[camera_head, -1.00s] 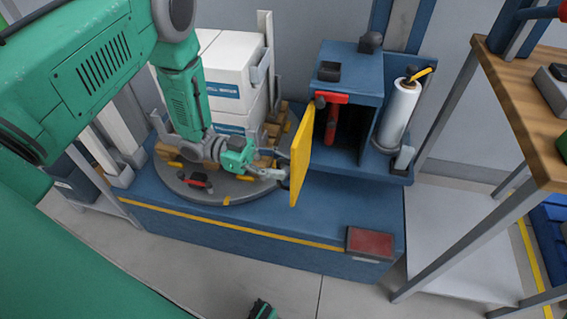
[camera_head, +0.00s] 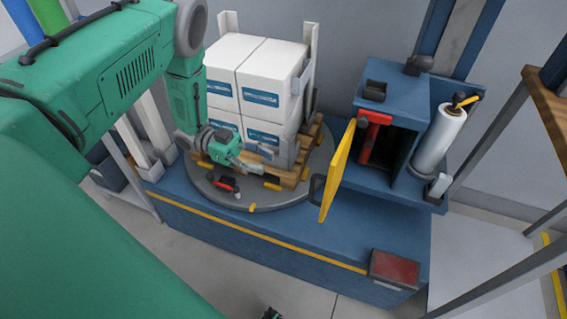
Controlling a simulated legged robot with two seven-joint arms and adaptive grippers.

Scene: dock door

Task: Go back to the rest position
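My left arm, green, comes in from the left, and its gripper (camera_head: 264,161) hangs over the turntable in front of the stacked boxes. Its grey fingers look apart with nothing between them. The yellow door (camera_head: 338,172) of the blue cabinet (camera_head: 399,101) stands open, with a dark handle (camera_head: 315,188) on its left face. The gripper is left of this handle and clear of it.
White boxes (camera_head: 268,80) sit on a wooden pallet (camera_head: 291,179) on the round grey turntable (camera_head: 268,203). A red lever (camera_head: 371,136) is inside the cabinet opening. A white film roll (camera_head: 437,138) stands right of it. A red pad (camera_head: 395,267) is at the blue base's front right corner.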

